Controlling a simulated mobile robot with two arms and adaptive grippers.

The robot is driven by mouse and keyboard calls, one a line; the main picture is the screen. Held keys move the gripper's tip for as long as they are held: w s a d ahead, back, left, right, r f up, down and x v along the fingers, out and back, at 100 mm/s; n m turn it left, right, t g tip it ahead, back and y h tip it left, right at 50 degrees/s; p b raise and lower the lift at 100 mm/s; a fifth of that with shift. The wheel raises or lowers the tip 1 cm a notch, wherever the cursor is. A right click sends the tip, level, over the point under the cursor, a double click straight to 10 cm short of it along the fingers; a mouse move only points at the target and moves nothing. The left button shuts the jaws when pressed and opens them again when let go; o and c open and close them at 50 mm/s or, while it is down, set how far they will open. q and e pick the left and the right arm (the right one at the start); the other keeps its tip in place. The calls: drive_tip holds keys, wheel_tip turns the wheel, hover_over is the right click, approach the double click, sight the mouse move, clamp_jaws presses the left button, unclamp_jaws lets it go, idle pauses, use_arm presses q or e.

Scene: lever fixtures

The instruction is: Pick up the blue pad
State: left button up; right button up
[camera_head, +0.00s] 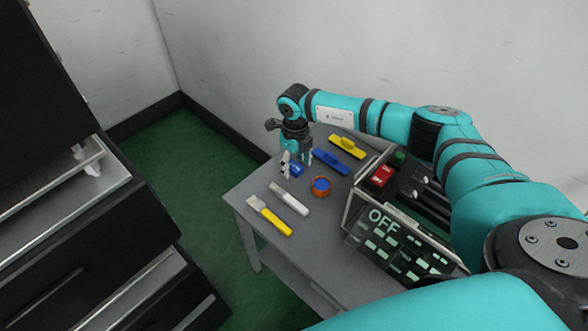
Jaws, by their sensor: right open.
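One is a flat, elongated blue piece (331,161) lying just right of my right gripper, near a similar yellow piece. The other is a small blue piece (297,170) low between the fingers of my right gripper, partly hidden by them. I cannot tell for sure which one is the blue pad. My right gripper (297,163) points down over the back left of the table, its fingers open around the small blue piece. I cannot tell whether they touch it. My left gripper is not in view.
A yellow piece (347,147) lies behind. A panel box marked OFF (392,240) stands right. Dark drawers (95,235) stand left.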

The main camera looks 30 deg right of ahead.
sight(296, 169)
drive_tip(key=shift+f, duration=0.4)
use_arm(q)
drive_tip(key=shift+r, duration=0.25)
use_arm(e)
drive_tip(key=shift+c, duration=0.2)
drive_tip(key=c, duration=0.8)
drive_tip(key=shift+r, duration=0.45)
drive_tip(key=r, duration=0.1)
drive_tip(key=s+r, duration=0.1)
drive_tip(key=r, duration=0.1)
drive_tip(key=shift+p, duration=0.4)
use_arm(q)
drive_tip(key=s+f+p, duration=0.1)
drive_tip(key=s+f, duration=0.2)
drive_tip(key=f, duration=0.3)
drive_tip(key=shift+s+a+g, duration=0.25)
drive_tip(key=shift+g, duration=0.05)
use_arm(e)
drive_tip(key=s+a, duration=0.1)
drive_tip(key=s, duration=0.4)
drive_tip(key=s+a, duration=0.1)
drive_tip(key=s, duration=0.4)
drive_tip(key=s+a+r, duration=0.1)
drive_tip(key=s, duration=0.3)
drive_tip(key=shift+s+r, duration=0.1)
drive_tip(key=shift+s, duration=0.3)
